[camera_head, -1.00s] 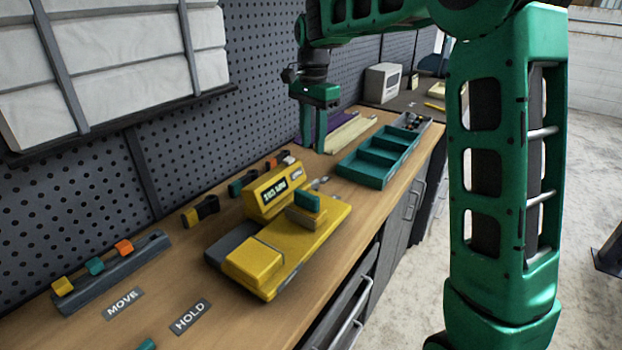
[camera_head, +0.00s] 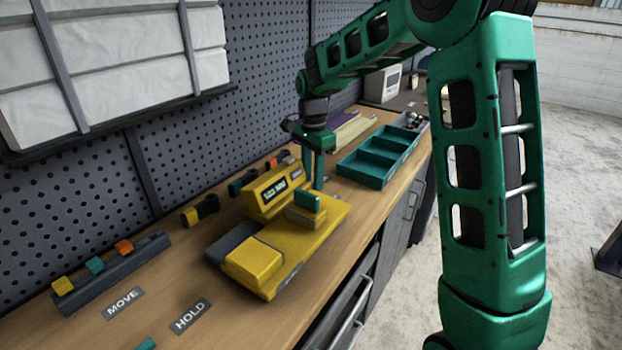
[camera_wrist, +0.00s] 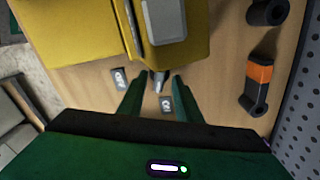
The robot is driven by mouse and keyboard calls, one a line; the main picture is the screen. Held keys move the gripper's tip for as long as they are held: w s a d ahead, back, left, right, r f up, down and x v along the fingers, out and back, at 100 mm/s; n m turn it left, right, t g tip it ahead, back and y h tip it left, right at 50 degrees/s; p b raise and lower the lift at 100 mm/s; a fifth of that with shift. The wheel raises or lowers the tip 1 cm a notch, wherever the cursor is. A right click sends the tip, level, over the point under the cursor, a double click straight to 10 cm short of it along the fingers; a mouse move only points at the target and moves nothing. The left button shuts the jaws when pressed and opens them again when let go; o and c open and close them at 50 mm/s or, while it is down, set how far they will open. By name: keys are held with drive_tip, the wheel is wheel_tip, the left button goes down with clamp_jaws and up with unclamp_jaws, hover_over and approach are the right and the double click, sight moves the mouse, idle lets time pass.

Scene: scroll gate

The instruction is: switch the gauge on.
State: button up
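The gauge is a yellow device with a lit display box (camera_head: 272,193) on a yellow base (camera_head: 322,222) on the bench. It also fills the upper left of the wrist view (camera_wrist: 75,30). A small grey toggle lever (camera_wrist: 158,80) sticks out from its end, between two small labels (camera_wrist: 119,78) and (camera_wrist: 167,103). My gripper (camera_head: 314,184) is pointing down just behind the display box. In the wrist view my gripper (camera_wrist: 157,84) is open, its green fingers on either side of the lever. I cannot tell whether they touch it. The lever is hidden in the head view.
A teal compartment tray (camera_head: 366,171) stands right of the gauge. Black clips, one with an orange part (camera_wrist: 258,75), lie along the pegboard. A rack with coloured blocks (camera_head: 110,270) and MOVE and HOLD labels (camera_head: 190,315) are at the near left.

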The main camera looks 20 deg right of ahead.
drive_tip(key=shift+f, duration=0.2)
clamp_jaws()
drive_tip(key=shift+w+r+n, duration=0.1)
drive_tip(key=shift+n, duration=1.9)
unclamp_jaws()
